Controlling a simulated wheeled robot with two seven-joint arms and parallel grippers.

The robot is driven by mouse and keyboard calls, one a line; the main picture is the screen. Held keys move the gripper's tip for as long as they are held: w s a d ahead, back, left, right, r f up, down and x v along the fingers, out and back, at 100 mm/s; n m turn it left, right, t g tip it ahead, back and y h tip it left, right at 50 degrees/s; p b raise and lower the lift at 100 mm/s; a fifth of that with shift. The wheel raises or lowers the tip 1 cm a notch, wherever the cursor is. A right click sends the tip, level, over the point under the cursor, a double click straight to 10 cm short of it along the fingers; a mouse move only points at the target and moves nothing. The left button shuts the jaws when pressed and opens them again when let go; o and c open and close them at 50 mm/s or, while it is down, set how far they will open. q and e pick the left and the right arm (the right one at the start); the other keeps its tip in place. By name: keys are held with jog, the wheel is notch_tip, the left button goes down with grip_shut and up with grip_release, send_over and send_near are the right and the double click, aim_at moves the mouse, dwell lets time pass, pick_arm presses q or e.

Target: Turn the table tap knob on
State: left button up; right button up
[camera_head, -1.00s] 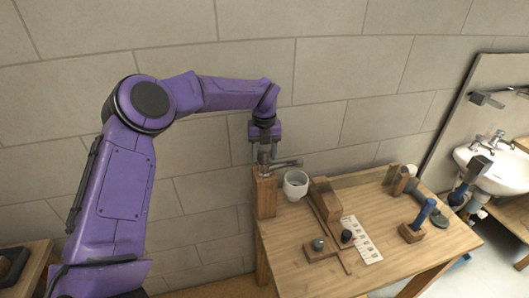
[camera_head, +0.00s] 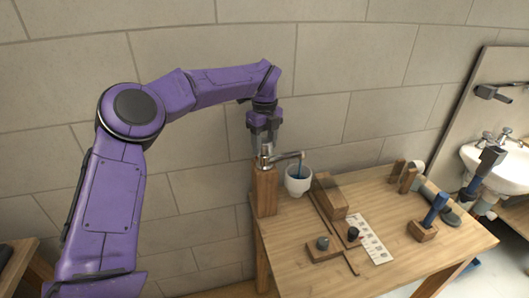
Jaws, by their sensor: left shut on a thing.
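The table tap (camera_head: 288,156) stands on a wooden post (camera_head: 264,190) at the table's left back corner, its metal spout pointing right. A thin blue stream falls from the spout into a white cup (camera_head: 298,186), which has blue water in it. My left gripper (camera_head: 264,152) points straight down at the top of the tap and is shut on the tap knob. The fingers mostly hide the knob, so its exact angle cannot be told. My right gripper is not in view.
The wooden table (camera_head: 400,235) holds wooden blocks, a white marked strip (camera_head: 367,238) and a blue-handled tool (camera_head: 434,210). A white sink (camera_head: 490,160) stands at the right. A tiled wall is close behind my left arm.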

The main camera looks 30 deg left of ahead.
aim_at(265, 140)
pick_arm(q)
jog(key=n+b, duration=0.3)
jog(key=shift+f, duration=0.2)
jog(key=shift+r+n+b, duration=0.2)
jog(key=shift+n+b, duration=0.6)
jog(key=shift+n, duration=0.3)
jog(key=shift+r, duration=0.1)
jog(key=o, duration=1)
jog(key=shift+o, duration=0.2)
notch_tip(265, 140, up, 11)
jog(key=p, duration=0.2)
jog(key=shift+f+p, duration=0.2)
jog(key=shift+p, duration=0.1)
jog(key=shift+d+f, duration=0.1)
